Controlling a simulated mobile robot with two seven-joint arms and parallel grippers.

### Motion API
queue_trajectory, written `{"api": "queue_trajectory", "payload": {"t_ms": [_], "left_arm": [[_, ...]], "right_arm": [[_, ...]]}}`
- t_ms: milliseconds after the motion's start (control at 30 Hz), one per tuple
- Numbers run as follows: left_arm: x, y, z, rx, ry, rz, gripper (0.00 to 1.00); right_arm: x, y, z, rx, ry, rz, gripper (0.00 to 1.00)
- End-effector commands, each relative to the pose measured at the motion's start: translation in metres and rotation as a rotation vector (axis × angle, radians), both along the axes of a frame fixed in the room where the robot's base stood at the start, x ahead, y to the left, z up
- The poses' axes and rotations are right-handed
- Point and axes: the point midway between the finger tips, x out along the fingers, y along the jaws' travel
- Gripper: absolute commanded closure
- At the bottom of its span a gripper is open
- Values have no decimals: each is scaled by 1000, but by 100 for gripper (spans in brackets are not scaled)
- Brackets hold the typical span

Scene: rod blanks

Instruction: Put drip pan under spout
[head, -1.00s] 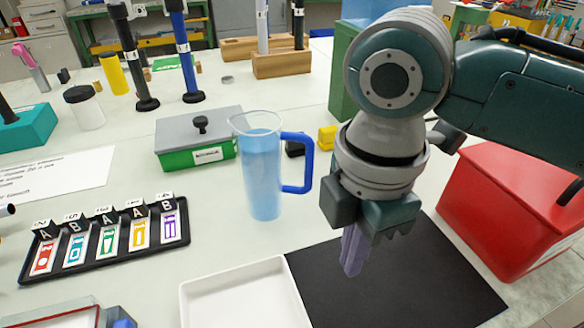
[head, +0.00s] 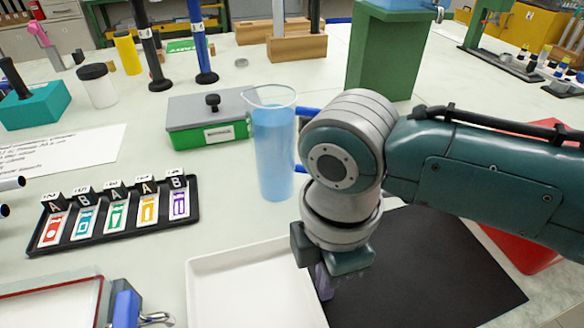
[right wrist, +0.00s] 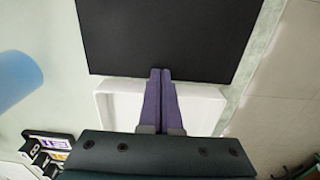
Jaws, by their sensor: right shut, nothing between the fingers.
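The white shallow tray, which looks like the drip pan (head: 215,286), lies on the bench at the bottom centre of the head view, its left edge against bare bench and its right side beside the black mat. It also shows in the right wrist view (right wrist: 112,108). My right gripper (head: 323,290) is shut and empty, its purple fingers over the tray's right edge by the mat. In the right wrist view the fingers (right wrist: 162,72) lie together across the tray. A small fitting, possibly the spout (head: 440,12), shows at the blue tank at the top edge; its outlet is unclear.
A green stand (head: 384,62) carries the blue tank. A blue-filled jug (head: 272,150) stands behind the tray, close to my right arm. A black mat (head: 430,270) lies right of the tray, with a red bin (head: 522,254) beyond. A card rack (head: 115,232) is at left.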

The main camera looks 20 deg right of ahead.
Motion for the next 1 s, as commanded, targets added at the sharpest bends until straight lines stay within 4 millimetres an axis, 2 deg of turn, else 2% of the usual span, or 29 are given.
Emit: {"api": "queue_trajectory", "payload": {"t_ms": [133,300,433,833,1000], "left_arm": [[0,1,1,4,0,-3,50],[0,1,5,5,0,-4,50],[0,1,5,5,0,-4,50],[0,0,6,0,0,-1,50],[0,0,20,-1,1,1,50]], "right_arm": [[0,3,1,1,0,0,100],[0,33,2,5,0,2,100],[-1,47,1,3,1,1,100],[-1,47,1,0,0,-1,100],[-4,39,5,-1,2,-4,100]]}}
